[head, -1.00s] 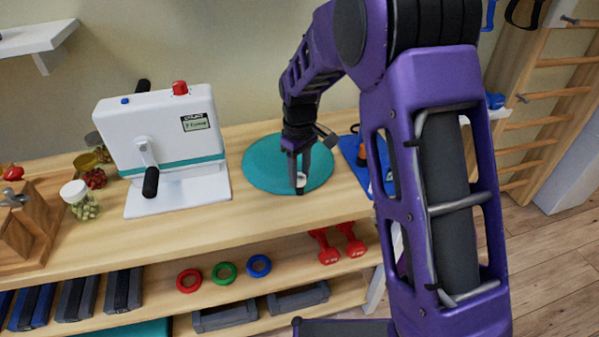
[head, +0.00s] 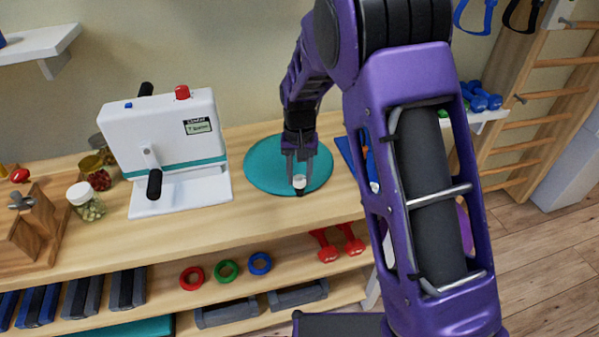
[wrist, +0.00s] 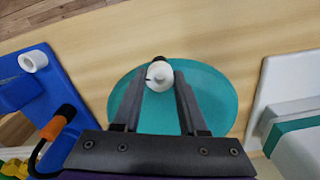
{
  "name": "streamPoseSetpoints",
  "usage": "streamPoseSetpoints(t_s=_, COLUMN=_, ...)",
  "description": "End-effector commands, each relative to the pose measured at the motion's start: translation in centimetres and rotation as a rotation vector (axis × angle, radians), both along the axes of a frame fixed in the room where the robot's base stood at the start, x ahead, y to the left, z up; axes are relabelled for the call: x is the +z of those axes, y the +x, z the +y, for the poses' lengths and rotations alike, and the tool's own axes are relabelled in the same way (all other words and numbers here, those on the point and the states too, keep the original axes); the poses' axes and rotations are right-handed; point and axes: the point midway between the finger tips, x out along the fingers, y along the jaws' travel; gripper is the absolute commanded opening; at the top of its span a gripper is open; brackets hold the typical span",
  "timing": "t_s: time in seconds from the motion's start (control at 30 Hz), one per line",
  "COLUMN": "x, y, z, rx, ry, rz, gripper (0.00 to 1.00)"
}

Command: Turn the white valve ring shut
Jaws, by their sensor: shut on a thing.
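The white valve ring (head: 299,182) is a small white round piece at the front part of the teal disc (head: 262,178) on the wooden bench. In the wrist view the white valve ring (wrist: 160,72) sits between my fingertips, with a small dark part just beyond it. My gripper (head: 298,176) points down and is shut on the ring; in the wrist view the fingers of my gripper (wrist: 158,84) close in on its two sides. The ring's underside and what it is fixed to are hidden.
A white machine (head: 165,150) with a crank stands left of the disc. A blue board (wrist: 45,95) with a white roll (wrist: 33,61) and an orange-and-black tool (wrist: 57,123) lies on the other side.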

Motion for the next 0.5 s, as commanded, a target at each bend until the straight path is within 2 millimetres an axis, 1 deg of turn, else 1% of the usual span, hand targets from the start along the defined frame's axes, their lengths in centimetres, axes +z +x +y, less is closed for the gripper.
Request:
streamPoseSetpoints(t_s=0.03, x=0.25, y=0.07, z=0.04, rx=-0.044, ry=0.001, rz=-0.003, gripper=0.0)
streamPoseSetpoints(t_s=0.2, x=0.23, y=0.07, z=0.07, rx=-0.202, ry=0.0, rz=-0.003, gripper=0.0)
streamPoseSetpoints(t_s=0.5, x=0.23, y=0.08, z=0.07, rx=-0.436, ry=0.0, rz=-0.003, gripper=0.0)
